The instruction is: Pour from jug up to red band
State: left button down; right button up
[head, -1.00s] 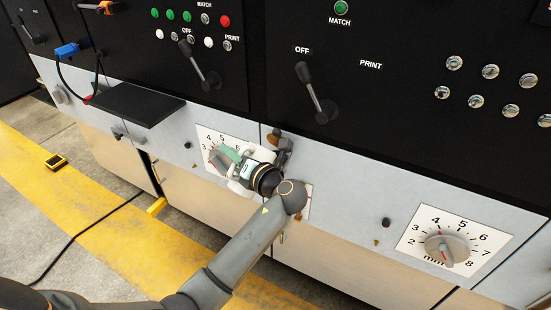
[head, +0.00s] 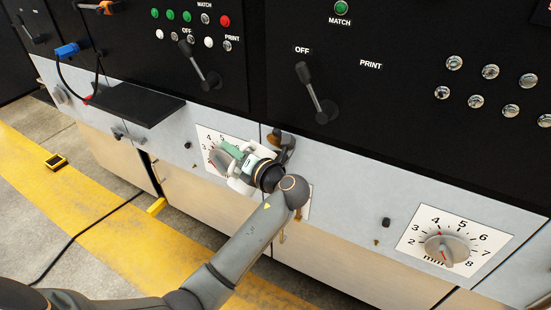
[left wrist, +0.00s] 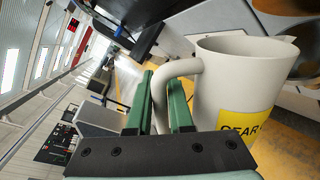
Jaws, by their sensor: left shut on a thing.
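A cream jug (left wrist: 235,85) with a yellow label bearing black letters, partly cut off, fills the right of the left wrist view. Its curved handle (left wrist: 160,92) passes between the green fingers of my left gripper (left wrist: 165,100), which is shut on it. In the head view my left gripper (head: 230,153) is in front of the machine's left dial plate (head: 203,138) and covers part of it. I cannot clearly make out the jug there. The jug's inside, any liquid and a red band do not show. My right gripper is not in view.
The machine front has black panels with levers (head: 317,95) and buttons. A second dial (head: 447,248) is at the lower right. A black shelf (head: 135,104) juts out at the left. A cable (head: 85,232) crosses the yellow floor stripe (head: 120,248).

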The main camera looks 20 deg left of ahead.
pick_arm(q)
jog(key=shift+w+d+r+m, duration=0.15)
jog(key=shift+w+r+m, duration=0.3)
jog(key=shift+r+m, duration=0.25)
dwell(1.5)
jog(key=s+f+n, duration=0.2)
jog(key=s+a+f+n, duration=0.1)
jog(key=f, duration=0.1)
jog(key=shift+f+n+t, duration=0.1)
jog(key=shift+n+t, duration=0.2)
jog(key=shift+n, duration=0.1)
jog(key=shift+s+a+f+n, duration=0.1)
jog(key=shift+s+f+n, duration=0.25)
jog(key=shift+f, duration=0.25)
jog(key=shift+s+a+f+n+t+y+b, duration=0.55)
jog(key=shift+s+a+f+n+b, duration=0.25)
jog(key=shift+s+f+n+b, duration=2.05)
jog(key=r+p, duration=0.1)
jog(key=p, duration=0.1)
jog(key=w+r+p, duration=0.1)
jog(key=p, duration=0.1)
jog(key=shift+r, duration=0.35)
jog(key=shift+t, duration=0.25)
